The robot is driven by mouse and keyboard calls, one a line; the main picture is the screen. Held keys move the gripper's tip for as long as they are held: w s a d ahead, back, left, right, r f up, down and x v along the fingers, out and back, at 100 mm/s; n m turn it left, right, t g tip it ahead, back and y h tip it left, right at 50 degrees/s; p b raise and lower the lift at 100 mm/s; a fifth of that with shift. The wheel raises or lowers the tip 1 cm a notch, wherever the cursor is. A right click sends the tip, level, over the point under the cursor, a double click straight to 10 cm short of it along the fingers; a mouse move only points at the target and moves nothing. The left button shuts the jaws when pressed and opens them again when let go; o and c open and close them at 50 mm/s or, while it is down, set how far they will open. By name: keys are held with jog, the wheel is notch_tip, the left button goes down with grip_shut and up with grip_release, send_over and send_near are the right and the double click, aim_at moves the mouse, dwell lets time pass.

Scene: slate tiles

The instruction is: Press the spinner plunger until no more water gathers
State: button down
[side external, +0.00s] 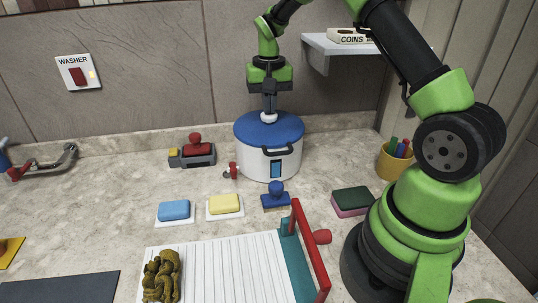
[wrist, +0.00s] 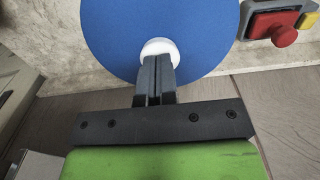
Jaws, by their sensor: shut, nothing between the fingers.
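The spinner (side external: 268,145) is a white round tub with a blue lid (side external: 262,130), a dark side handle and a small blue window on its front. The blue lid fills the top of the wrist view (wrist: 200,30). The white plunger knob (side external: 268,118) stands at the middle of the lid and also shows in the wrist view (wrist: 158,46). My gripper (side external: 269,112) is shut and empty, pointing down at the knob. In the wrist view its fingertips (wrist: 157,60) meet the knob or sit just above it; I cannot tell whether they press. Water inside is not visible.
A red-knobbed block (side external: 195,152) and a small red tap (side external: 232,171) stand left of the spinner. A blue stamp (side external: 275,197), blue sponge (side external: 174,210) and yellow sponge (side external: 225,204) lie in front. A wall shelf (side external: 330,48) hangs right of my gripper.

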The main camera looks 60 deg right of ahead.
jog(key=shift+f, duration=0.25)
jog(key=shift+r, duration=2.25)
notch_tip(320, 180, up, 6)
